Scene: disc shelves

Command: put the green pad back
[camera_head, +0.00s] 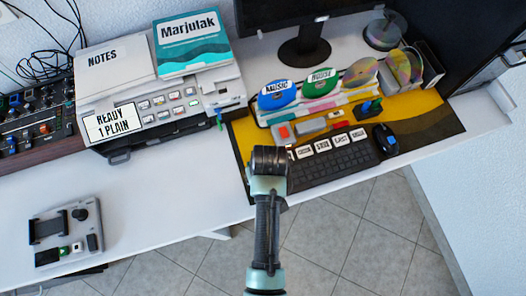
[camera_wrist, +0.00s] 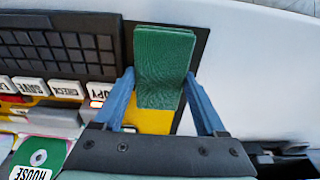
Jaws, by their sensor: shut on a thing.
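The green pad (camera_wrist: 164,66) is a soft, textured slab in the middle of the wrist view. My gripper (camera_wrist: 168,90) has its two blue fingers on either side of the pad and is shut on it. Behind the pad in that view are the dark edge of the desk mat (camera_wrist: 200,42) and a strip of yellow mat. I cannot tell how high the pad is above the desk. In the head view my arm hides the fingers and the pad.
The keyboard (camera_head: 337,164), several labelled keys, and a mouse (camera_head: 385,139) lie on the mat. Behind are disc holders with a blue disc (camera_head: 279,94) and a green disc (camera_head: 320,82). A printer (camera_head: 165,100) stands left. A grey device (camera_head: 66,232) lies front left; white desk between is clear.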

